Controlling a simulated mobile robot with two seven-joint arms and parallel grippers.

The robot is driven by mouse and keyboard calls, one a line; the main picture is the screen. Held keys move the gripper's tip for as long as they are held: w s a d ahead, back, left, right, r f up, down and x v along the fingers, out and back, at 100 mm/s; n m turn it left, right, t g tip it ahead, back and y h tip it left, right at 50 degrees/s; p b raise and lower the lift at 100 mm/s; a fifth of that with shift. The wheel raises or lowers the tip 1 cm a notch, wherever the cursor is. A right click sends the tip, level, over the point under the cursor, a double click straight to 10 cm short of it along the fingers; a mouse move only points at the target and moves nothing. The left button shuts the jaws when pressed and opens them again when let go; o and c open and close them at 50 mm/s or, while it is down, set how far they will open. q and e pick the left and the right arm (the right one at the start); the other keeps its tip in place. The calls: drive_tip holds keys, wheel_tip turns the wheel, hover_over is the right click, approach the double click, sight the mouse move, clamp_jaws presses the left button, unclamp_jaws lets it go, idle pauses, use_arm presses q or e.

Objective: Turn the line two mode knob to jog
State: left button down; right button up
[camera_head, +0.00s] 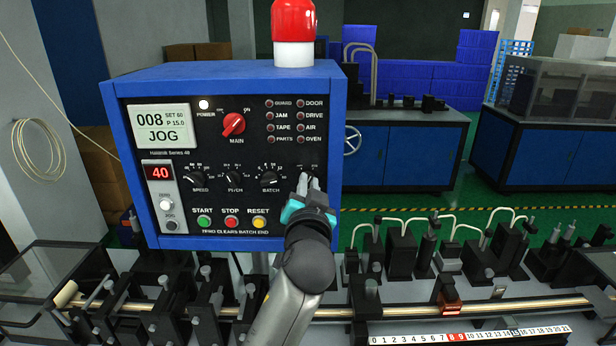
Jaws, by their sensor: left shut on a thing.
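The blue control panel box (237,78) faces me, with a row of black knobs on its dark face. The mode knob (309,171) is the rightmost of the row; its pointer and most of its label are hidden by my gripper. My left gripper (309,184) is shut on this knob, its arm reaching up from the bottom of the view. The screen (161,128) at upper left of the panel reads 008, SET 60, P 15.0 and JOG in large letters. My right gripper is out of view.
Speed (196,179), pitch (233,180) and batch (270,180) knobs sit left of my gripper. Start (204,221), stop (231,222) and reset (259,221) buttons lie below. A red main switch (233,124) is above. A tape line with rollers and a ruler (470,336) runs below the panel.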

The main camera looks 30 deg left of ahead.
use_arm(q)
drive_tip(key=shift+m, duration=0.5)
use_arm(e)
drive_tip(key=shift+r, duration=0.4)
use_arm(q)
drive_tip(key=c, duration=0.9)
unclamp_jaws()
drive_tip(key=shift+f, duration=0.1)
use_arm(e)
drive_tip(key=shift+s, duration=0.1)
